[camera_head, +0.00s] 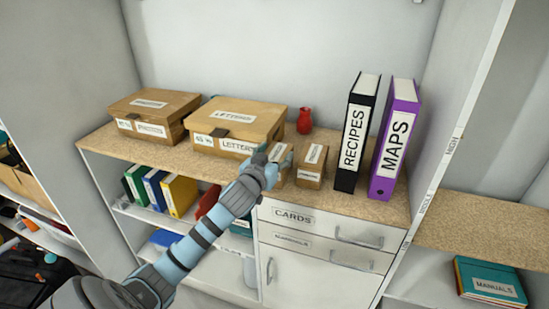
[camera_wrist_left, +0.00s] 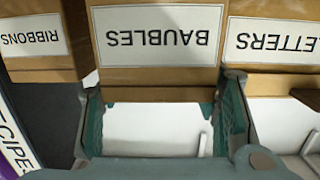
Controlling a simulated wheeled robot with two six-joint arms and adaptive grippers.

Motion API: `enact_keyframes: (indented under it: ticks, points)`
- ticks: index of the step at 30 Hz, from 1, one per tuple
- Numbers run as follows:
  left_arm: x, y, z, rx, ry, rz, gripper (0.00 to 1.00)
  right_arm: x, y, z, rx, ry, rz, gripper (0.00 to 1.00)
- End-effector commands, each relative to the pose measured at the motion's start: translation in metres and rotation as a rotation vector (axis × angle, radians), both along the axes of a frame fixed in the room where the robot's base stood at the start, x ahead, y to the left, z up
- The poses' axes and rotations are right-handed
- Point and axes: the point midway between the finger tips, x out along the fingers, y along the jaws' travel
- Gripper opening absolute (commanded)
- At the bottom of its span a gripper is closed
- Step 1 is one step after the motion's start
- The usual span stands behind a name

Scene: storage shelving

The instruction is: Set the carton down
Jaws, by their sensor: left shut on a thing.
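The carton, a small brown box labelled BAUBLES (camera_wrist_left: 157,75), sits between the two fingers of my left gripper (camera_wrist_left: 160,100) in the left wrist view, its label upside down there. In the head view the left gripper (camera_head: 264,168) is at the shelf top's front edge, shut on the carton (camera_head: 283,158), which is partly hidden by the hand. The carton stands between the LETTERS box (camera_head: 238,148) and another small carton (camera_head: 312,160), labelled RIBBONS (camera_wrist_left: 32,37) in the wrist view. Whether its base touches the shelf top is hidden. My right gripper is not in view.
The speckled shelf top (camera_head: 350,198) also bears a black RECIPES binder (camera_head: 352,140), a purple MAPS binder (camera_head: 397,140), a red vase (camera_head: 304,121) and another brown box (camera_head: 150,112) at left. Drawers (camera_head: 325,225) lie below. A white upright panel (camera_head: 445,120) bounds the right side.

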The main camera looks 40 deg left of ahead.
Motion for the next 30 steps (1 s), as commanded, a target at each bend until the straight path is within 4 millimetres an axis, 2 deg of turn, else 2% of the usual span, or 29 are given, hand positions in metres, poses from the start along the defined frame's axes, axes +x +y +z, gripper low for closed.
enact_keyframes:
  ticks: [2, 3, 6, 15, 19, 23, 30]
  points:
    - [0.000, 0.000, -0.001, -0.003, 0.004, 0.001, 0.10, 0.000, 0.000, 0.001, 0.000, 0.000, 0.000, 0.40]
    - [-0.001, 0.000, -0.002, -0.005, 0.007, 0.001, 0.62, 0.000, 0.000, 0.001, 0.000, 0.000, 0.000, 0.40]
    - [0.000, 0.000, -0.002, -0.005, 0.006, 0.001, 0.77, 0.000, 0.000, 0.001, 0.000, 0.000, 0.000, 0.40]
    - [-0.001, 0.000, -0.001, -0.003, 0.004, 0.001, 0.77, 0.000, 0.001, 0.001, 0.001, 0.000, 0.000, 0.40]
    - [-0.009, -0.002, 0.001, -0.001, 0.005, 0.002, 0.77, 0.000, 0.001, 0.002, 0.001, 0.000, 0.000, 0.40]
    - [-0.031, -0.010, 0.005, 0.001, 0.007, -0.001, 0.77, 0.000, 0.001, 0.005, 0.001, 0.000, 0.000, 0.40]
    - [-0.087, -0.028, 0.014, 0.000, 0.007, -0.002, 0.77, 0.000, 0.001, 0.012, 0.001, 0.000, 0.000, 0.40]
